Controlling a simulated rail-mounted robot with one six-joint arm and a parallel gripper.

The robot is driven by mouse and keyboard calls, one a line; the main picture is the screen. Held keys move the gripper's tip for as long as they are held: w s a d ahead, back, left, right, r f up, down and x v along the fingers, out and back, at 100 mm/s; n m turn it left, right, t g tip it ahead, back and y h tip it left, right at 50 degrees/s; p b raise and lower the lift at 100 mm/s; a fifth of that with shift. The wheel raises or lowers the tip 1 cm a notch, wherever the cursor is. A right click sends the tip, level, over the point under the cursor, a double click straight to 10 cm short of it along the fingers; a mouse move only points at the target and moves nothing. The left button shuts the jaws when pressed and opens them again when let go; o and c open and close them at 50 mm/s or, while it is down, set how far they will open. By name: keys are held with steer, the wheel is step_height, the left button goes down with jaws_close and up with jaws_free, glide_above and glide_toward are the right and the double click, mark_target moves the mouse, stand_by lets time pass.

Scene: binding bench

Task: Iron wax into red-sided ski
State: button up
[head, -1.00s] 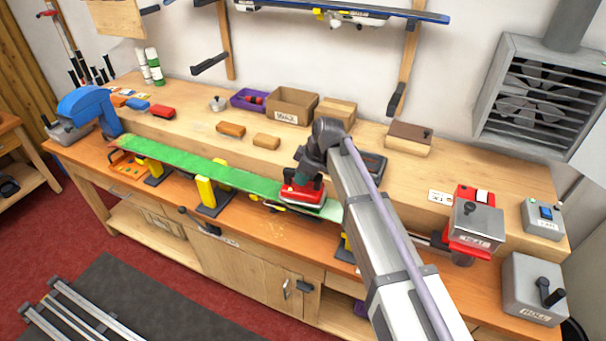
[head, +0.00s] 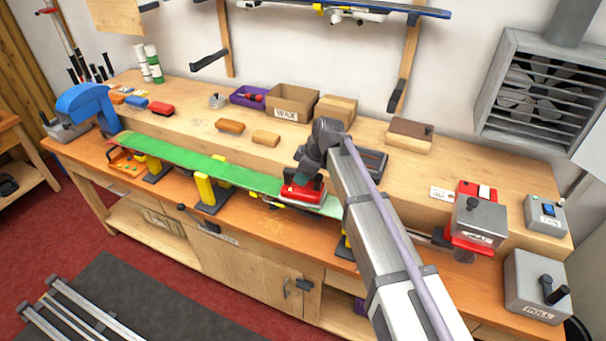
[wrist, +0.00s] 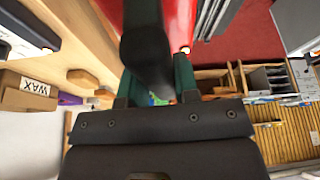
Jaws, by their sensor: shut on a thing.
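A long ski (head: 215,170) lies base up along the front of the bench, its base bright green; its side colour is too small to tell. Yellow-jawed vises (head: 205,188) carry it. My gripper (head: 306,178) is shut on the dark handle of a red iron (head: 302,194), over the right part of the ski. The iron appears to rest on the base, though its sole is hidden. In the wrist view my green fingers (wrist: 157,88) sit on both sides of the dark handle (wrist: 146,45), with the red body (wrist: 178,18) beyond. The ski's right end is partly behind my arm.
A box marked WAX (head: 291,104), a purple tray (head: 248,97) and tan blocks (head: 230,127) stand on the raised shelf behind. A blue clamp-like device (head: 88,104) is at the left end. Grey boxes (head: 536,287) stand at the right. The ski's left stretch is clear above.

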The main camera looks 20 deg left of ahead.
mark_target(294, 169)
steer(key=shift+f, duration=0.25)
steer(key=shift+r, duration=0.1)
steer(key=shift+w+a, duration=0.2)
steer(key=shift+a, duration=1.6)
steer(key=shift+a, duration=0.1)
steer(key=shift+w+a, duration=0.2)
steer(key=shift+a, duration=1.4)
steer(key=shift+s+d, duration=0.2)
steer(key=shift+d, duration=1.6)
steer(key=shift+s+d, duration=0.15)
steer(key=shift+d, duration=0.75)
steer(key=shift+s+d, duration=0.1)
steer(key=shift+d, duration=0.75)
